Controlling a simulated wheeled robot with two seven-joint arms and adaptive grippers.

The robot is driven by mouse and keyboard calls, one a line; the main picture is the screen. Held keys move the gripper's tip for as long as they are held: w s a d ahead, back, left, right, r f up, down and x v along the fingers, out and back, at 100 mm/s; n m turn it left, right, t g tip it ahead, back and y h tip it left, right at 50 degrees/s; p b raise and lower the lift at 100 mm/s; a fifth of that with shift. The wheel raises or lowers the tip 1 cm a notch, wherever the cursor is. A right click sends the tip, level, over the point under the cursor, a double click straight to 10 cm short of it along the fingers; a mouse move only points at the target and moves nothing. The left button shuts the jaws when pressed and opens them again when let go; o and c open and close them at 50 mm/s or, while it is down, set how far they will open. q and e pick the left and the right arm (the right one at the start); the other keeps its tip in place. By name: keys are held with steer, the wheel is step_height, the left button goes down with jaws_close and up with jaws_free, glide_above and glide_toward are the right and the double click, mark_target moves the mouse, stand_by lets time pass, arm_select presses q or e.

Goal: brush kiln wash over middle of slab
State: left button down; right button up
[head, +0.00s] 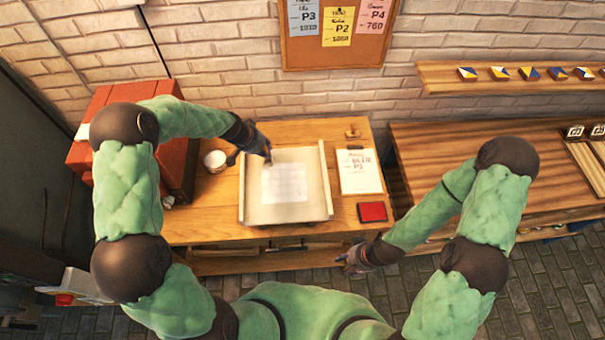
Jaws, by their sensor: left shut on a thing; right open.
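The slab (254,206) lies in the middle of the wooden table, a pale board with raised side edges. A whiter patch (285,183) covers part of its middle. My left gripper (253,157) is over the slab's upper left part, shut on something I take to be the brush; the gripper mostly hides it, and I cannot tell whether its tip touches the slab. My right gripper (353,262) is open and empty, in front of the table's front edge. A small white cup (215,160) stands left of the slab; its contents are too small to tell.
A written sheet (360,172) and a red pad (372,211) lie right of the slab. A small wooden item (352,132) is at the back. A red cabinet (110,95) stands at left, a wooden bench (440,150) at right. A notice board (335,50) hangs behind.

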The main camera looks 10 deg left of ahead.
arm_select(q)
steer(key=r, duration=0.2)
steer(key=r+p, duration=0.1)
steer(key=r, duration=0.1)
steer(key=shift+s+d, duration=0.1)
steer(key=shift+s, duration=0.25)
steer(key=shift+w+r+p, duration=0.2)
steer(key=shift+r+p, duration=0.25)
steer(key=shift+r, duration=0.45)
steer(key=shift+s+r+p, duration=0.1)
steer(key=shift+r+p, duration=0.4)
steer(key=shift+r, duration=0.35)
arm_select(e)
steer(key=r, duration=0.1)
steer(key=s+r, duration=0.1)
steer(key=r, duration=0.1)
steer(key=shift+s+d+r, duration=0.1)
steer(key=shift+d+r, duration=0.05)
steer(key=shift+r, duration=0.1)
steer(key=shift+f, duration=0.1)
